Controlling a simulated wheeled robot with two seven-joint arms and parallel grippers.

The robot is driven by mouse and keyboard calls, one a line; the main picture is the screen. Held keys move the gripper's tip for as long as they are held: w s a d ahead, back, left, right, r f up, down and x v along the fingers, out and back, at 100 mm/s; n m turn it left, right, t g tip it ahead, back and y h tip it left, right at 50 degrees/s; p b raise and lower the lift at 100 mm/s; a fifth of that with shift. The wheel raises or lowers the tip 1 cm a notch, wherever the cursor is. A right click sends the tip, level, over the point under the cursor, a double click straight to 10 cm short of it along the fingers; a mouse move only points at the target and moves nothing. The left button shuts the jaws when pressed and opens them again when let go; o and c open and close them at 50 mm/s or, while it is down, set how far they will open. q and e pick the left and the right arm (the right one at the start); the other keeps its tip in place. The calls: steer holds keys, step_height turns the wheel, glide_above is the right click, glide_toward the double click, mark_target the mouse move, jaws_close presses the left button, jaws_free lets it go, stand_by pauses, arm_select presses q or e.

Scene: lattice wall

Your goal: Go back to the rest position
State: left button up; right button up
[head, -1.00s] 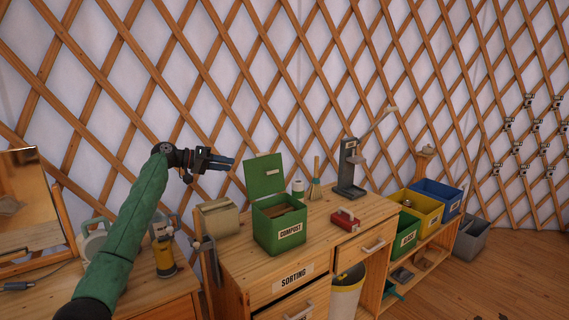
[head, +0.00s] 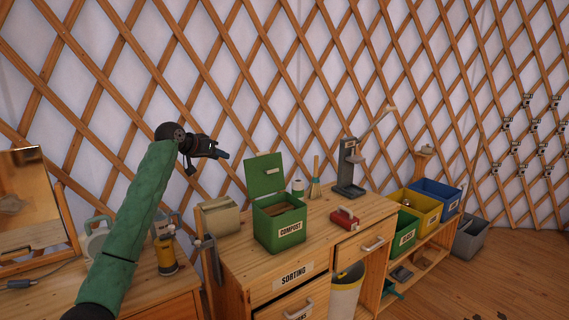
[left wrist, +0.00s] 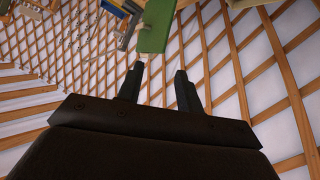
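My left gripper (head: 222,153) is raised in front of the lattice wall, above and to the left of the green compost bin (head: 279,226). In the left wrist view its two dark fingers (left wrist: 158,85) stand apart with nothing between them, so it is open. The compost bin's lid (head: 265,174) stands upright, and brown contents show inside. Part of the green lid also shows beyond the fingertips in the left wrist view (left wrist: 156,27). My right gripper is not in view.
A yellow lantern (head: 165,256) and a mirror (head: 27,205) stand at left. Yellow (head: 421,207) and blue bins (head: 437,193) stand right.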

arm_select(q)
steer(key=s+d+f+n+y, duration=0.1)
steer(key=s+f+y, duration=0.1)
steer(key=s+f, duration=0.95)
steer(key=s+d+f+y, duration=0.1)
steer(key=s+f+y, duration=0.35)
steer(key=f, duration=1.15)
steer(key=s+d+f+n, duration=0.1)
steer(key=s+f, duration=0.9)
steer(key=f, duration=0.4)
steer(key=s+d+f+g, duration=0.1)
steer(key=s+f+g, duration=0.1)
steer(key=s+f, duration=0.8)
steer(key=s+d+f+g, duration=0.1)
steer(key=s+f+g, duration=0.2)
steer(key=s+f, duration=0.7)
steer(key=s+d+f+g, duration=0.1)
steer(key=s+f+g, duration=0.2)
steer(key=s+f, duration=0.6)
steer(key=s, duration=1.5)
steer(key=shift+s+d+f, duration=0.25)
steer(key=shift+f, duration=0.15)
